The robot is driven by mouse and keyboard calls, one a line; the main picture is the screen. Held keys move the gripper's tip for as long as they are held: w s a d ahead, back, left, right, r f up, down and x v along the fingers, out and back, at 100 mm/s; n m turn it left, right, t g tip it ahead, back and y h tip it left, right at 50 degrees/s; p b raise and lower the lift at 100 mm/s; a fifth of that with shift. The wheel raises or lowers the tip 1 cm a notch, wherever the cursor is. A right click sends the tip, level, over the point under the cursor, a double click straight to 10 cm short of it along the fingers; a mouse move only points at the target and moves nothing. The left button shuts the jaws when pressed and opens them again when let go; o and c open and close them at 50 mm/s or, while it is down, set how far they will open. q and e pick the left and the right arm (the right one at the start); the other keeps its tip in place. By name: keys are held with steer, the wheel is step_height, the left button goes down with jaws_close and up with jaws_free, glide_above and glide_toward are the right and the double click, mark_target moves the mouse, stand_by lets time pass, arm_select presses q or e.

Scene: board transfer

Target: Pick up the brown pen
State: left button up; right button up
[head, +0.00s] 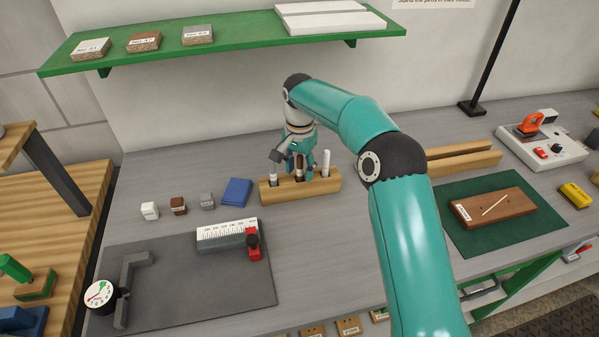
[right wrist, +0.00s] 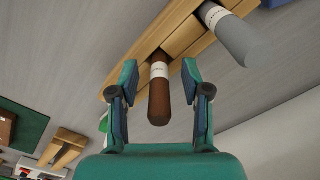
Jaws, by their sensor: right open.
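The brown pen (head: 299,175) stands upright in the middle of a wooden pen block (head: 322,187). It also shows in the right wrist view (right wrist: 159,98), with a white label band near the wood. My right gripper (right wrist: 160,78) is open, with one finger on each side of the brown pen and a visible gap on both sides. In the head view my right gripper (head: 298,162) is above the block and partly hides the pen. A grey pen (right wrist: 238,38) stands beside it in the block, and a white pen (head: 326,163) stands at the block's right. My left gripper is not in view.
A blue block (head: 235,192) and several small cubes lie left of the pen block. A dark mat (head: 170,285) with a ruler fixture is in front. A green shelf (head: 240,42) hangs above. A wooden board (head: 495,208) lies on a green mat at right.

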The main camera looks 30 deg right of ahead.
steer(key=shift+c, duration=0.4)
jaws_close()
steer(key=shift+r, duration=0.1)
step_height(320, 180, up, 10)
steer(key=shift+f+p, duration=0.1)
steer(key=shift+p, duration=0.45)
